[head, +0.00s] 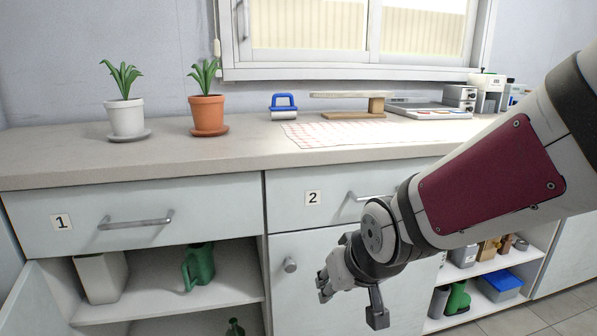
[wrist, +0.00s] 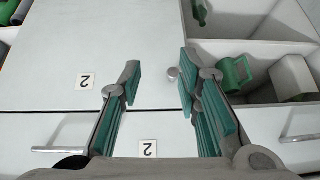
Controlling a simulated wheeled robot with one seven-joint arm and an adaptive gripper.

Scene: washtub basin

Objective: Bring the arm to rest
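My gripper (head: 350,300) hangs in front of the closed cabinet door (head: 335,272) below drawer 2, at the lower middle of the head view. The door's round knob (wrist: 173,73) appears close to the right finger in that view; I cannot tell the gap in depth. My arm reaches in from the right side of the head view, bent downward at the wrist.
The counter (head: 200,158) holds a white pot (head: 126,117), a terracotta pot (head: 207,114) and a blue-handled tool (head: 284,106). Drawers 1 (head: 180,202) and 2 (head: 340,182) are shut.

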